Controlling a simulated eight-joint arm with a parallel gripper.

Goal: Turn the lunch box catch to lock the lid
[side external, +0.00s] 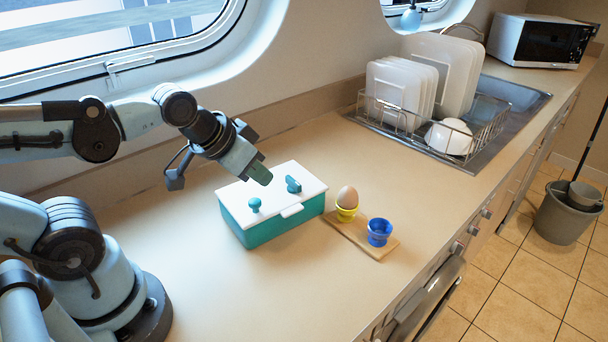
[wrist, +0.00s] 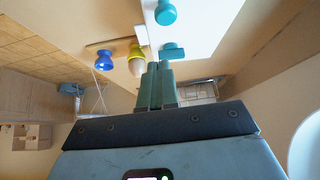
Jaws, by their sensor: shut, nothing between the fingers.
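The lunch box (side external: 270,229) is a teal box with a closed white lid (side external: 270,192) on the counter. On the lid are a round teal knob (side external: 254,205) and a teal bar-shaped catch (side external: 293,184). The wrist view also shows the catch (wrist: 172,52), the knob (wrist: 165,13) and the lid (wrist: 208,22). My gripper (side external: 264,178) is shut and empty, tilted down above the back of the lid, left of the catch in the side view. In the wrist view its fingertips (wrist: 159,66) appear just below the catch, apparently apart from it.
A wooden board (side external: 350,233) beside the box holds an egg (side external: 347,197) in a yellow cup (side external: 346,214) and an empty blue cup (side external: 379,232). A dish rack (side external: 407,121) with white plates stands farther back.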

